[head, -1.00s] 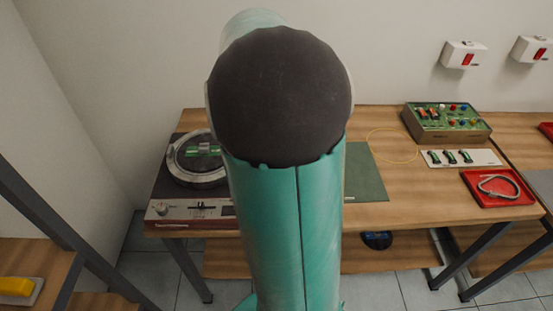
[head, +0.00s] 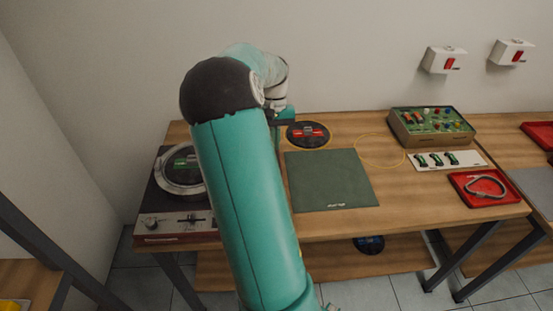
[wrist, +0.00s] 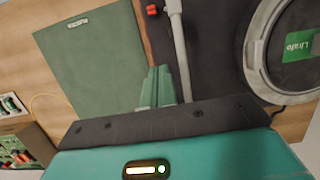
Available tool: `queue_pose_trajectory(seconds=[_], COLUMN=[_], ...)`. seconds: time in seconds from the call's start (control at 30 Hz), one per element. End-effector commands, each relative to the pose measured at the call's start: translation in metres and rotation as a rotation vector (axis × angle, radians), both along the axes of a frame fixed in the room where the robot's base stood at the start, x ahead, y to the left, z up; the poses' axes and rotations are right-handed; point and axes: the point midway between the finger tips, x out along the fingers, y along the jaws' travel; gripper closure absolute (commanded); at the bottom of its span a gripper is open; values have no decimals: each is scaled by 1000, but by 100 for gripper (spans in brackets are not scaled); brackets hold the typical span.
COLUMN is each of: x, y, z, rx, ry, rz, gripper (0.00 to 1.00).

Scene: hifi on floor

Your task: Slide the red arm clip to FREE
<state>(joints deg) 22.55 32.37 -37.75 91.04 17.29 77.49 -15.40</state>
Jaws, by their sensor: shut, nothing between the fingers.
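The red arm clip (wrist: 152,9) is a small red piece at the top edge of the wrist view, just left of the pale tonearm (wrist: 177,40). Its FREE marking cannot be read. The turntable (head: 172,228) is at the left end of the table in the head view, partly hidden by my arm. Its platter ring (wrist: 253,50) and green label show at the right in the wrist view. My gripper (wrist: 158,75) is shut and empty, its green fingertips beside the tonearm and apart from the clip. In the head view my arm hides the clip.
A green mat (head: 330,180) lies right of the turntable, with a red-labelled record (head: 308,134) behind it. A yellow cable loop (head: 380,150), a green control box (head: 430,127), a white strip (head: 446,160) and a red tray (head: 484,187) stand further right.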

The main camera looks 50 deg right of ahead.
Motion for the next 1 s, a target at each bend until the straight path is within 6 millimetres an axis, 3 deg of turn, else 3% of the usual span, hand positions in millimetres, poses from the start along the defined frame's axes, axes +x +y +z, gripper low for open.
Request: queue_pose_trajectory(seconds=[0.5,0.7,1.0], x=[-16,-35,-41], y=[18,41,47], z=[-93,-89,-89], rx=[1,0,-2], ry=[3,-1,-1], rz=[-2,2,1], gripper=[100,100,100])
